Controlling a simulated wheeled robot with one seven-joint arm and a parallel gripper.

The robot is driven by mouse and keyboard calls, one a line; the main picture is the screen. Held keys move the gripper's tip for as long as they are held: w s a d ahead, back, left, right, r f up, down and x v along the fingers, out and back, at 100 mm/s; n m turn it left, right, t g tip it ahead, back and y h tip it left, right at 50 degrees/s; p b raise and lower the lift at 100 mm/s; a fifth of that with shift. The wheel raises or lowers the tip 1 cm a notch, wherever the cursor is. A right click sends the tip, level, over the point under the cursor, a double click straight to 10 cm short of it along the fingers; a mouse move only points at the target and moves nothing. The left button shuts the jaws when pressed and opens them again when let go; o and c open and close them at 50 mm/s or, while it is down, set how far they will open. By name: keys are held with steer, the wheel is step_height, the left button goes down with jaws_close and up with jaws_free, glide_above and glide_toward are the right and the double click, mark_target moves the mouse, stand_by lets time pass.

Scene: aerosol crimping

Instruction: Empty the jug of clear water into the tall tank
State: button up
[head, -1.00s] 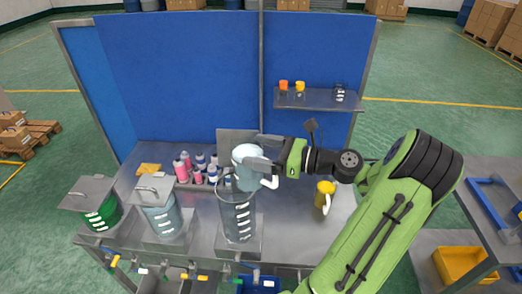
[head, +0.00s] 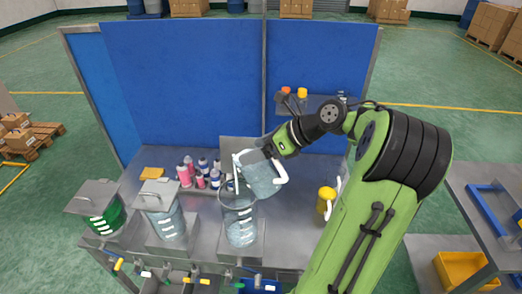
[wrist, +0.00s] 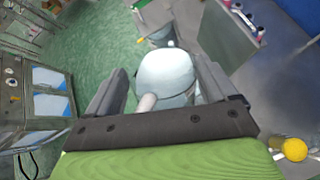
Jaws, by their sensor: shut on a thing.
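My gripper (head: 268,150) is shut on the jug (head: 262,178), a pale translucent vessel with a white handle. The jug is steeply tilted above the tall tank (head: 240,230), with its lower end near the tank's open rim. The tank is clear and uncovered, and its lower part looks pale and watery. I cannot make out a stream or how much water is left in the jug. In the wrist view the jug (wrist: 166,72) sits between the two grey fingers of my gripper (wrist: 160,88).
Two lidded tanks, one green (head: 100,222) and one pale (head: 166,222), stand left of the tall tank. Several small bottles (head: 200,172) are behind it. A yellow jug (head: 325,200) stands to the right. A shelf (head: 322,105) is on the blue back panel.

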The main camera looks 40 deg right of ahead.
steer(key=shift+w+f+g, duration=0.4)
steer(key=shift+f+g, duration=0.3)
steer(key=shift+f, duration=0.05)
steer(key=shift+w+a+f+m+g+h, duration=0.15)
steer(key=shift+w+f+m+g+h, duration=0.15)
steer(key=shift+w+f+g, duration=0.4)
steer(key=shift+w+a+f+m+g+h, duration=0.1)
steer(key=shift+w+f+m+g+h, duration=0.25)
steer(key=shift+g, duration=0.65)
steer(key=shift+w+a+f+m+g+h, duration=0.1)
steer(key=shift+w+f+g, duration=0.25)
steer(key=shift+w+g, duration=0.4)
steer(key=shift+w+a+f+m+g+h, duration=0.15)
steer(key=shift+w+f+g, duration=0.3)
steer(key=shift+g, duration=0.4)
steer(key=shift+w+a+f+g+h, duration=0.1)
steer(key=shift+w+f+g, duration=0.15)
steer(key=shift+w+g, duration=1.35)
steer(key=shift+g, duration=0.3)
jaws_close()
